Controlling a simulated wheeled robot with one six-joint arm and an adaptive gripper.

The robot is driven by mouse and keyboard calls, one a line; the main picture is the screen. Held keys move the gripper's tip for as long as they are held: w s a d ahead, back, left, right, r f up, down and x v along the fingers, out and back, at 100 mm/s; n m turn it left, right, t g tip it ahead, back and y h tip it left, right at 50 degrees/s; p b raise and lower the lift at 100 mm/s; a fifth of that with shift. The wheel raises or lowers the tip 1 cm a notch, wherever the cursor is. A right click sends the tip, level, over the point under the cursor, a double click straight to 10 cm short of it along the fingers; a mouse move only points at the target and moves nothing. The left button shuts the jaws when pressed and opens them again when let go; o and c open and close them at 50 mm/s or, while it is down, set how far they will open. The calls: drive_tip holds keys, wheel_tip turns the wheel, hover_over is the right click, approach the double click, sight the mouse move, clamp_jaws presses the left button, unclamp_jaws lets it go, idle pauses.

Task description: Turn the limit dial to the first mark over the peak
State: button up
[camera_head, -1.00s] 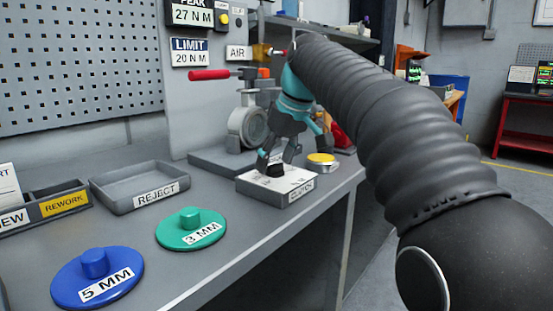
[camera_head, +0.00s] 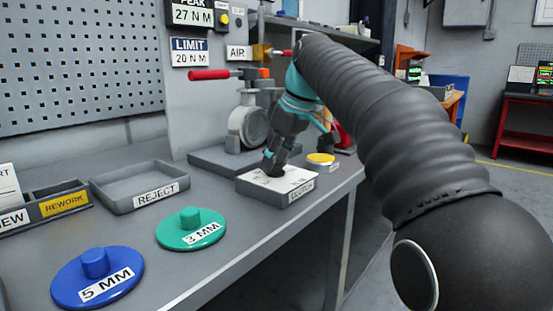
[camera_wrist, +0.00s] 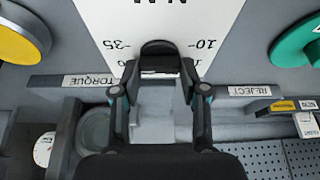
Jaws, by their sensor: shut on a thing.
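The limit dial's white plate (camera_head: 296,180) lies on a low grey box on the bench. Its black knob (camera_wrist: 160,49) is between my fingertips in the wrist view. My gripper (camera_head: 273,168) points down and is shut on the knob; it also shows in the wrist view (camera_wrist: 160,70). In that view the plate shows "35" left of the knob and "10" right of it, with "N M" inverted at the top. The knob's pointer and the marks between are hidden. The peak sign (camera_head: 193,14) reads 27 N M. The limit sign (camera_head: 190,51) reads 20 N M.
A yellow button (camera_head: 321,159) stands right behind the dial box. A clamp fixture with a red handle (camera_head: 209,75) stands behind my gripper. A reject tray (camera_head: 115,193), a green 3 MM disc (camera_head: 172,232) and a blue 5 MM disc (camera_head: 70,286) lie to the left.

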sight(284, 172)
drive_tip(key=n+g, duration=0.1)
drive_tip(key=n, duration=0.1)
drive_tip(key=n+g, duration=0.1)
drive_tip(key=n, duration=0.2)
drive_tip(key=shift+y, duration=0.3)
drive_tip(key=shift+f, duration=0.1)
idle(0.3)
drive_tip(key=o, duration=1.1)
drive_tip(key=shift+o, duration=0.2)
drive_tip(key=shift+v, duration=2.4)
drive_tip(key=shift+d, duration=0.3)
drive_tip(key=s+d, duration=0.1)
drive_tip(key=d, duration=1)
drive_tip(key=shift+s+d, duration=0.2)
drive_tip(key=shift+s, duration=0.15)
